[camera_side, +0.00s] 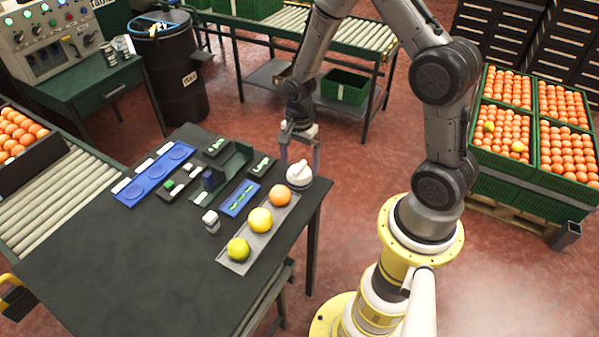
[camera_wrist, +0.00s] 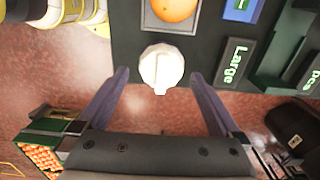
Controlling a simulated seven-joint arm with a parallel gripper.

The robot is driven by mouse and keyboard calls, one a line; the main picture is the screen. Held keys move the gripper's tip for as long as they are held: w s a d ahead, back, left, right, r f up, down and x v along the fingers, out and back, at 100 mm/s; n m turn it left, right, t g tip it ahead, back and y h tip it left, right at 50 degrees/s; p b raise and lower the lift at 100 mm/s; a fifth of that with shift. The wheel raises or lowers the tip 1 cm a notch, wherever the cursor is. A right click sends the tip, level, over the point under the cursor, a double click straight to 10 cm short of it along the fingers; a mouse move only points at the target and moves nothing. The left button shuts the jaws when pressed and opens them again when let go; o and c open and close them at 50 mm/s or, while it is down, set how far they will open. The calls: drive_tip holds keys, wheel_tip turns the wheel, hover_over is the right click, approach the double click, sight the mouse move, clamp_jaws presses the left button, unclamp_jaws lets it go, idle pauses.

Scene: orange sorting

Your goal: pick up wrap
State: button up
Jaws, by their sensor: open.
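A white, rounded object that looks like the wrap (camera_side: 299,174) sits at the table's edge, just beyond the orange end of the fruit tray. It also shows in the wrist view (camera_wrist: 161,67), with a small pointed tip toward me. My gripper (camera_side: 301,160) is above and around it in the side view, pointing down. In the wrist view my gripper (camera_wrist: 163,80) has its two fingers spread wide, one on each side of the white object, with gaps between. The fingers are open and empty. The far finger is partly hidden in the side view.
A grey tray (camera_side: 233,262) holds an orange (camera_side: 280,195) and two yellower fruits in a row. A blue holder (camera_side: 240,197), green-labelled blocks and a dark green stand (camera_side: 234,160) are close by on the left. The table's front left area is bare.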

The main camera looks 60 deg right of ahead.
sight(299, 166)
drive_tip(key=f, duration=0.5)
drive_tip(key=shift+w+d, duration=0.15)
drive_tip(key=shift+d, duration=0.1)
drive_tip(key=c, duration=1)
drive_tip(key=shift+c, duration=0.2)
